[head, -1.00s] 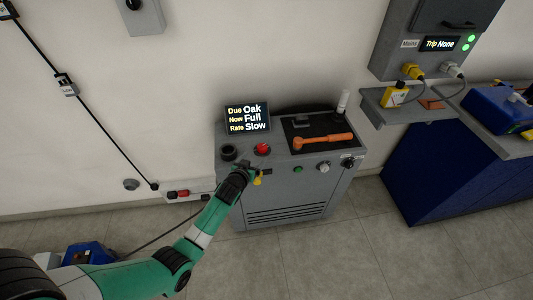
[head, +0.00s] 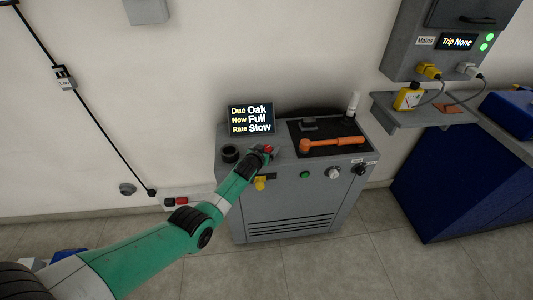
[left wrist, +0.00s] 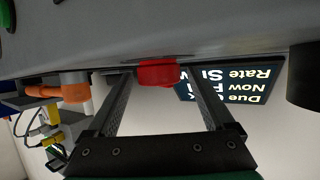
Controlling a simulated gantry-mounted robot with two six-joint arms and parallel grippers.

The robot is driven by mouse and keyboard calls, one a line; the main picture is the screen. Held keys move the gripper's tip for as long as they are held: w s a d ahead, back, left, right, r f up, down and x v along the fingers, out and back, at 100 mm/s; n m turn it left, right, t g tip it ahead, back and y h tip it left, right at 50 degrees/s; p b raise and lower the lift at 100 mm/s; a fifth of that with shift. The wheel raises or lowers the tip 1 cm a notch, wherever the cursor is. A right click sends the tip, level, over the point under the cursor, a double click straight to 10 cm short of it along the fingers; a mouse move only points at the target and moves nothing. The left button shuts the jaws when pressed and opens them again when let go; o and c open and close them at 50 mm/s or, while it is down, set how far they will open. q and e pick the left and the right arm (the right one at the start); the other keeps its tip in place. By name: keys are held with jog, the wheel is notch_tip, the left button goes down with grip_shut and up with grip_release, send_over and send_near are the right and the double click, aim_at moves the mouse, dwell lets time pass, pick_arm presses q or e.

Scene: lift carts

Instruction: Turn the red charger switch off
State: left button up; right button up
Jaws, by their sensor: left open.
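A red knob (head: 268,149) stands on the top of the grey charger cabinet (head: 235,185). My left gripper (head: 266,151) is at the knob and partly covers it in the head view. In the left wrist view the knob (left wrist: 158,72) lies between the two spread fingers, nearer the left one, near their tips. The gripper is open, and I cannot tell whether a finger touches the knob. A separate red switch (head: 181,201) sits on a low wall strip left of the cabinet. My right gripper is not in view.
The cabinet's display (head: 250,119) reads Due Oak, Now Full, Rate Slow. A black round socket (head: 229,153) is left of the knob. An orange-handled tool (head: 332,144) lies on a black mat to the right. A yellow part (head: 260,183) is on the front face.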

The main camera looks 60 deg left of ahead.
pick_arm(q)
jog(key=shift+c, duration=0.3)
jog(key=c, duration=1.3)
jog(key=shift+f+b, duration=0.15)
jog(key=shift+b, duration=0.15)
jog(key=n+g+b, duration=0.1)
jog(key=b, duration=0.2)
jog(key=n+g+y+b, duration=0.1)
jog(key=b, duration=0.2)
jog(key=n+g+y+b, duration=0.1)
jog(key=b, duration=0.2)
jog(key=shift+f, duration=0.25)
jog(key=shift+r+n+g+y+b, duration=0.15)
jog(key=shift+n+g+y+b, duration=0.25)
jog(key=shift+n+b, duration=0.15)
jog(key=shift+r+n+g+y, duration=0.2)
jog(key=shift+n+g+y, duration=0.1)
jog(key=shift+n+g, duration=0.2)
jog(key=shift+r+n+g, duration=0.1)
jog(key=shift+n+g, duration=0.25)
jog(key=shift+g, duration=0.15)
jog(key=shift+s, duration=0.1)
